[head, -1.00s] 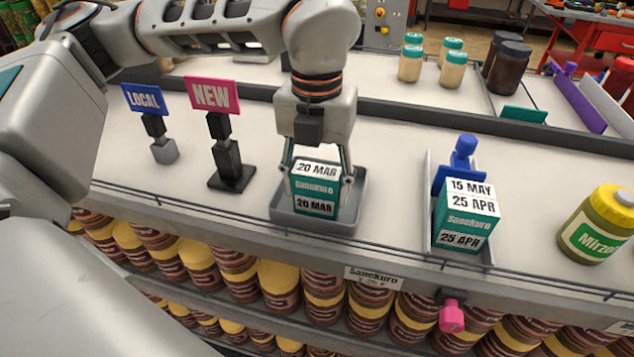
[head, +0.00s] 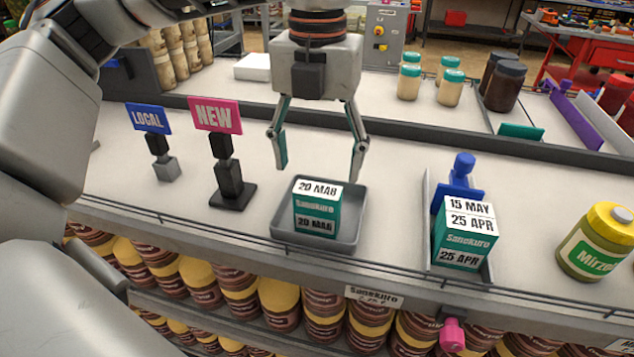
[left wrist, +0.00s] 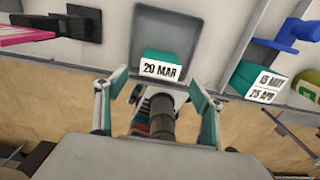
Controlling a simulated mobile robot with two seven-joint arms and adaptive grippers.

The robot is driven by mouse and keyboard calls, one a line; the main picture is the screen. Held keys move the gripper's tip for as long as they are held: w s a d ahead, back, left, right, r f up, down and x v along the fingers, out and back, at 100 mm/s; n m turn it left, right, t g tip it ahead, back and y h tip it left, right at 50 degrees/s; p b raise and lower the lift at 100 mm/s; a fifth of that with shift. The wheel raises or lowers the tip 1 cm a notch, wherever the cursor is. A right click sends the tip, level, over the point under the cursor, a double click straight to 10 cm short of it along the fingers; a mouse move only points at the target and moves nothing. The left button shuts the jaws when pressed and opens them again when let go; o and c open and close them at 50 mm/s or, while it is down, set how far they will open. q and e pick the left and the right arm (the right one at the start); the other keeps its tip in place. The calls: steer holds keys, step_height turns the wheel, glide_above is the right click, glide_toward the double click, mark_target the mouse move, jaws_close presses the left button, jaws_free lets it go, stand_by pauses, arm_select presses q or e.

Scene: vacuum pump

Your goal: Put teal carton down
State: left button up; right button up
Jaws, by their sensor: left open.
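The teal carton (head: 317,214), with white 20 MAR labels, stands upright in a grey tray (head: 350,226) on the shelf. It also shows in the left wrist view (left wrist: 162,66), inside the tray (left wrist: 190,24). My left gripper (head: 320,172) is open and empty above and behind the carton, its fingers spread wide and apart from it.
Another teal carton (head: 464,238), labelled 25 APR, stands in a holder with a blue pusher (head: 459,180) to the right. Signs NEW (head: 216,116) and LOCAL (head: 149,118) stand to the left. A yellow-lidded jar (head: 594,243) is at far right.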

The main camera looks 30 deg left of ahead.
arm_select(q)
steer(key=shift+r, duration=1.5)
